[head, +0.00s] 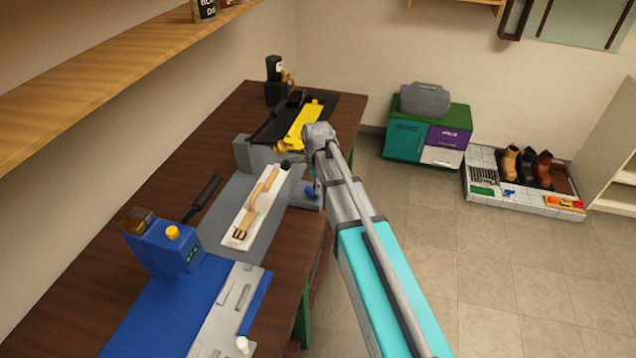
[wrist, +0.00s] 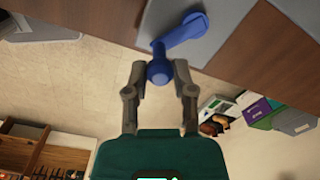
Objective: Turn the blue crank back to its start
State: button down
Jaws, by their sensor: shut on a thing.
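The blue crank (wrist: 185,31) shows at the top of the wrist view, with its arm reaching from a grey plate at the bench side down to a round knob. My gripper (wrist: 159,70) has its two fingers on either side of that blue knob and is shut on it. In the head view a small part of the blue crank (head: 311,191) shows at the bench's right edge, beside my arm. My gripper's fingers are hidden behind my arm there.
A white tray (head: 237,238) with a tan piece lies on the grey fixture left of my arm. A blue machine (head: 165,250) and a yellow part (head: 299,127) stand on the dark wooden bench (head: 160,172). The floor right of the bench is clear up to the cabinet (head: 404,141) and shoe platform (head: 482,194).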

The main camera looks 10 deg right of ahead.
jog(key=m, duration=0.2)
jog(key=a+m, duration=0.2)
jog(key=m, duration=0.1)
jog(key=shift+s+a+m, duration=0.1)
jog(key=shift+s+m, duration=0.2)
jog(key=shift+s, duration=0.05)
jog(key=shift+w+a+m, duration=0.1)
jog(key=shift+a+m, duration=0.2)
jog(key=shift+m, duration=0.55)
jog(key=shift+w+a+m, duration=0.1)
jog(key=shift+a+m, duration=0.2)
jog(key=shift+m, duration=0.6)
jog(key=shift+a+m, duration=0.3)
jog(key=shift+m, duration=0.55)
jog(key=shift+c, duration=2.2)
grip_release()
jog(key=shift+s+d, duration=0.1)
